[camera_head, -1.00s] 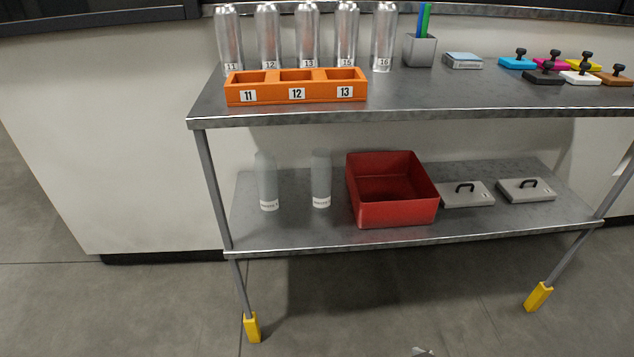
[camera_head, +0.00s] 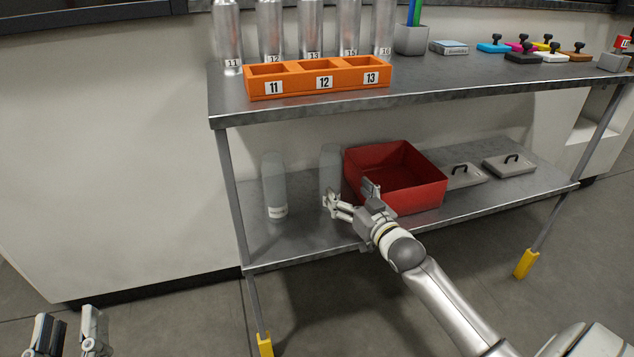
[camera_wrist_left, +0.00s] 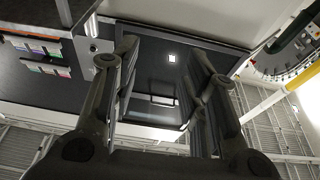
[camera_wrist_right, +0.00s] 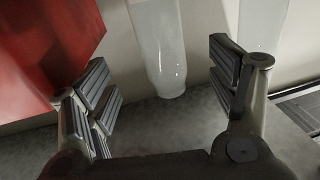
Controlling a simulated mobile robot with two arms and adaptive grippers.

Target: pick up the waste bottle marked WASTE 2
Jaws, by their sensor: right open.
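Two pale, translucent bottles stand upright on the lower shelf: a left bottle (camera_head: 274,185) and a right bottle (camera_head: 329,168) beside the red bin. The left bottle has a white label near its base, too small to read. The right bottle's lower part is hidden behind my right gripper (camera_head: 349,194). That gripper is open and empty. In the right wrist view, the bottle nearer the bin (camera_wrist_right: 158,45) shows between the fingers, beyond the fingertips, and the other bottle (camera_wrist_right: 262,25) is further right. My left gripper (camera_head: 68,332) is open and empty, low at the left.
The red bin (camera_head: 425,195) stands right of the bottles, close to my right gripper. Two grey lids (camera_head: 510,166) lie further right. The upper shelf (camera_head: 440,75) overhangs, carrying an orange rack (camera_head: 345,75), metal cans and stamps. A table leg (camera_head: 230,190) stands left of the bottles.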

